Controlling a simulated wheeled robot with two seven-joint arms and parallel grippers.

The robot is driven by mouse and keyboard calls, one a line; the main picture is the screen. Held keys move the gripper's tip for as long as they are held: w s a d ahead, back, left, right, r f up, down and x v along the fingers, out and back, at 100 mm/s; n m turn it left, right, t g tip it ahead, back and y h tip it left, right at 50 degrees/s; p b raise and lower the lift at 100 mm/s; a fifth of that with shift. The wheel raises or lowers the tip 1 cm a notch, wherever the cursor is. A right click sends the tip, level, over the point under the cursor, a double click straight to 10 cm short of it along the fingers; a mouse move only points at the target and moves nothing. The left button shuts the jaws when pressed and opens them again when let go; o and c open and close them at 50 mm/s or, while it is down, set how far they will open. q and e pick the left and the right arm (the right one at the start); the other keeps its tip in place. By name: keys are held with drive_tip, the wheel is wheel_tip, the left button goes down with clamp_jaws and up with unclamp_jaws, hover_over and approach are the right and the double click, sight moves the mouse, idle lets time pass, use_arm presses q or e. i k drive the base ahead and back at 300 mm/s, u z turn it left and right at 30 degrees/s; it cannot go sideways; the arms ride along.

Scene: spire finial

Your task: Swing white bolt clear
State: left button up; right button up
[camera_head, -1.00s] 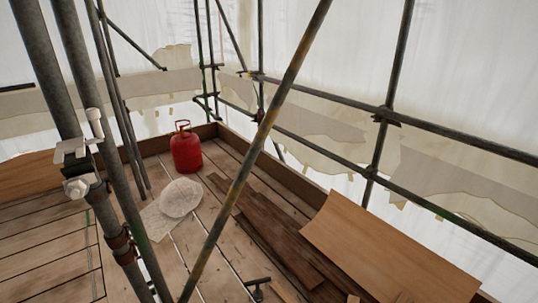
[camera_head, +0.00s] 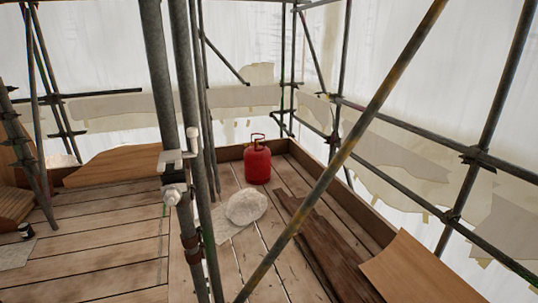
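A white clamp (camera_head: 177,161) is fixed at an upright scaffold pole (camera_head: 158,70), left of the middle of the head view. A white bolt (camera_head: 194,140) stands upright at the clamp's right side, with a rounded head at its top. A second pale, nut-like part (camera_head: 172,196) sits on the clamp's lower side. How the bolt is seated in the clamp is too small to tell. Neither of my grippers shows in the head view.
A diagonal pole (camera_head: 345,150) crosses in front of the deck. Plank floor (camera_head: 100,235) is largely clear at left.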

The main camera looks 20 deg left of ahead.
sight(170, 201)
drive_tip(key=u, duration=2.1)
drive_tip(key=k, duration=1.25)
drive_tip(key=z, duration=1.45)
drive_tip(key=i, duration=0.5)
drive_tip(key=u, duration=0.05)
